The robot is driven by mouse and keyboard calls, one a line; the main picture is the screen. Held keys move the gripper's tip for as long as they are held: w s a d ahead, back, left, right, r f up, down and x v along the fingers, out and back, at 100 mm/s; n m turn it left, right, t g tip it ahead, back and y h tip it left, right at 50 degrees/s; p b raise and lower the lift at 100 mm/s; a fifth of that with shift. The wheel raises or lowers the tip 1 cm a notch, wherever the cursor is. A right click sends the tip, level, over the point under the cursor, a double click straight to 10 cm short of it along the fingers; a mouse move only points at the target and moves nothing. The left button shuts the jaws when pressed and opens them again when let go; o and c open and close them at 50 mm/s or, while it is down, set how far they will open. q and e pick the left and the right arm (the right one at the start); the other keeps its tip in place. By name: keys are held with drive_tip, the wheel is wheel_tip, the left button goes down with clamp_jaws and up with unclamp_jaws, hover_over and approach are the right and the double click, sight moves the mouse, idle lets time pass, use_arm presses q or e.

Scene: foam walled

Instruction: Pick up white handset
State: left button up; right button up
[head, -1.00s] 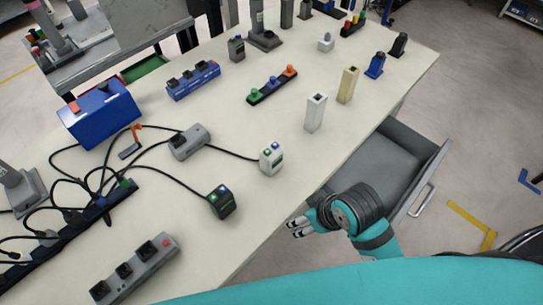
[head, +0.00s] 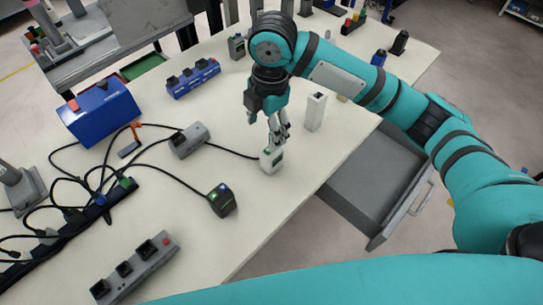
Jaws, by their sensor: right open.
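The white handset (head: 271,163) stands on the pale table near its front edge, with a black cable running to a grey box (head: 189,141) on its left. My right gripper (head: 277,143) is open and points down over the handset. Its fingertips are at the handset's top and cover part of it, including the buttons. I cannot tell whether they touch it. My left gripper is not in view.
A white upright block (head: 315,112) stands close to the right of my gripper. An open grey drawer (head: 372,185) juts out below the table edge. The table's front middle is clear.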

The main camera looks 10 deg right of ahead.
sight(271, 157)
drive_tip(key=shift+n+h, duration=0.4)
drive_tip(key=shift+n, duration=0.1)
drive_tip(key=f, duration=0.3)
drive_tip(key=w+d+f+p, duration=0.1)
drive_tip(key=f, duration=0.2)
drive_tip(key=d+f, duration=0.1)
drive_tip(key=f, duration=0.2)
drive_tip(key=shift+w+d, duration=0.1)
drive_tip(key=shift+w, duration=0.1)
drive_tip(key=shift+f+p, duration=0.4)
drive_tip(key=shift+f, duration=0.1)
drive_tip(key=f, duration=0.4)
drive_tip(key=shift+a+f+p, duration=0.15)
drive_tip(key=shift+a+p, duration=0.1)
drive_tip(key=shift+p, duration=0.15)
drive_tip(key=shift+s, duration=0.1)
drive_tip(key=c, duration=1.3)
